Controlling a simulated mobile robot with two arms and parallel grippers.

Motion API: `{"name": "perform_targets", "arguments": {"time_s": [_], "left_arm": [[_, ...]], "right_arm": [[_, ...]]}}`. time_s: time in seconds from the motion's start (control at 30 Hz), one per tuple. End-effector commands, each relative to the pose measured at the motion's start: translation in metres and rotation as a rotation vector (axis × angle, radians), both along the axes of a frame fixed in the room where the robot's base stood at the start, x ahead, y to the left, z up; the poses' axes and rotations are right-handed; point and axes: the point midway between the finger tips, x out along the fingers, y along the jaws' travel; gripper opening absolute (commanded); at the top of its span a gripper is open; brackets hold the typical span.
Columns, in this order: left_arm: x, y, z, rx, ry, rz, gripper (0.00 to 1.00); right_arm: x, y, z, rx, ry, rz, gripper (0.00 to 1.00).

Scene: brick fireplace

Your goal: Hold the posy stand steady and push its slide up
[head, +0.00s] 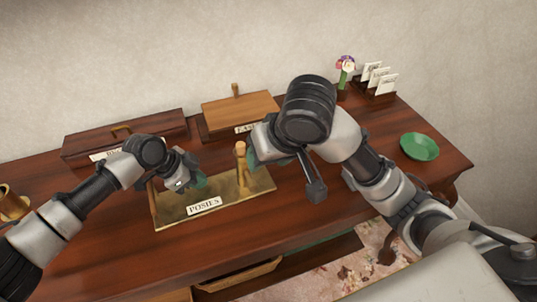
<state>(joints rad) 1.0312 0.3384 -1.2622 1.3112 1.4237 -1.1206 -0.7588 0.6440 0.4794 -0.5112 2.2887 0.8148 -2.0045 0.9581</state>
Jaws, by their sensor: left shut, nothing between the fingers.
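The posy stand has a flat brass-coloured base (228,193) with a white "POSIES" label on its front edge. An upright wooden post with a rounded top (241,154) stands on it and looks like the slide; its lower part shows less clearly. My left gripper (199,183) is shut and empty over the left part of the base, apart from the post. My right gripper (254,153) is close beside the post on its right. Its fingers are mostly hidden by my wrist, so I cannot tell whether they touch the post or are open.
A long dark wooden box (160,128) and a lighter lidded box (240,111) stand behind. A small flower holder (346,77) and a card rack (379,89) are at the back right. A green dish (420,147) sits right. A drawer (240,278) is open in front.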

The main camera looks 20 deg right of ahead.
Motion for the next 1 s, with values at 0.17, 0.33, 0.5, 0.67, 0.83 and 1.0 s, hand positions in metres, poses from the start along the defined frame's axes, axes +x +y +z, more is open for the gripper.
{"name": "perform_targets", "arguments": {"time_s": [0.17,0.33,0.5,0.67,0.83,1.0], "left_arm": [[-0.002,0.0,-0.004,0.005,0.005,-0.001,0.0],[-0.002,0.001,-0.004,0.005,0.005,-0.001,0.0],[-0.001,0.001,-0.002,0.005,0.005,-0.002,0.0],[-0.001,0.0,0.009,0.004,0.004,-0.001,0.0],[-0.001,0.0,0.025,0.002,0.003,-0.002,0.0],[0.0,0.0,0.039,0.001,0.001,-0.001,0.0]], "right_arm": [[-0.001,0.0,0.001,0.0,0.002,0.0,0.5],[-0.001,0.0,0.001,0.0,0.002,0.0,0.5],[-0.001,0.0,0.002,0.0,0.001,0.0,0.5],[-0.001,0.0,0.012,0.0,0.001,0.0,0.5],[-0.001,0.0,0.025,0.0,0.001,0.0,0.5],[-0.001,0.0,0.037,0.0,0.001,0.0,0.5]]}}
